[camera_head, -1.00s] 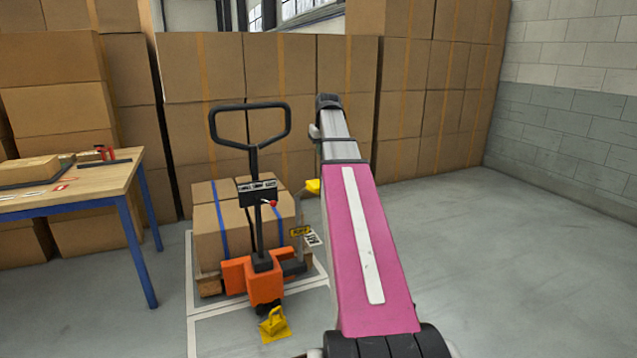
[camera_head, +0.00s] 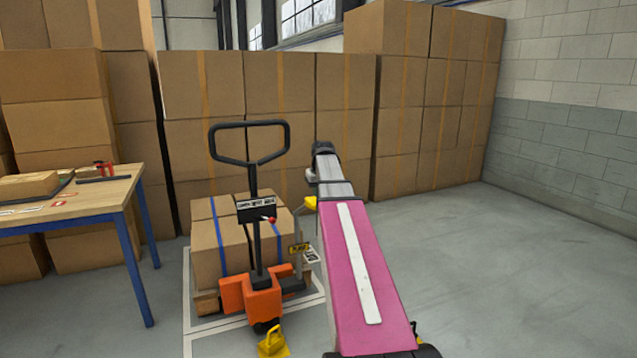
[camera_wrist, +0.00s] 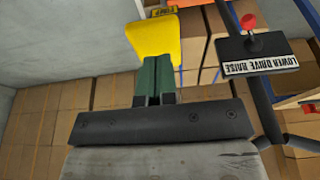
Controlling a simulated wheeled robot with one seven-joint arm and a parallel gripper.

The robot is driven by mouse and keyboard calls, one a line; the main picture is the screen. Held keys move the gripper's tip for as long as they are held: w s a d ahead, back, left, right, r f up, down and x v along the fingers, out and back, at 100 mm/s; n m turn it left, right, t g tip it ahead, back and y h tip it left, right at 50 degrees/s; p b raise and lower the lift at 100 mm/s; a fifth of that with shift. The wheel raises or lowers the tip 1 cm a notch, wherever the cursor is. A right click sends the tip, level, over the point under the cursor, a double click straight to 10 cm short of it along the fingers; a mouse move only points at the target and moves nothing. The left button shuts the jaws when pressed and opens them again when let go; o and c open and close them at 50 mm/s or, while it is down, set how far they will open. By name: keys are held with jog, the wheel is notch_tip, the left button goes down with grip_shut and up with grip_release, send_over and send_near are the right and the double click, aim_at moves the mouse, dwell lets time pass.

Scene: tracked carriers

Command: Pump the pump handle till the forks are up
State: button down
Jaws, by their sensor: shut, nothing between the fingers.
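The orange pallet truck (camera_head: 250,297) stands with its black tiller (camera_head: 254,185) upright. A pump handle with a yellow pad (camera_head: 310,202) on a thin lever rises to the right of the tiller. The yellow pad (camera_wrist: 155,40) also shows in the wrist view. My gripper (camera_wrist: 153,75) has green fingers, shut and empty, with tips right at the edge of the pad; I cannot tell whether they touch. In the head view my arm hides the gripper. The forks are hidden under the loaded pallet, so their height cannot be told.
Boxes with blue straps (camera_head: 215,245) sit on the pallet. A yellow chock-like piece (camera_head: 273,341) lies on the floor in front. A workbench (camera_head: 85,207) stands at left, and stacked cartons (camera_head: 215,85) line the back. The floor at right is clear.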

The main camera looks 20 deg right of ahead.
jog(key=shift+f, duration=1.5)
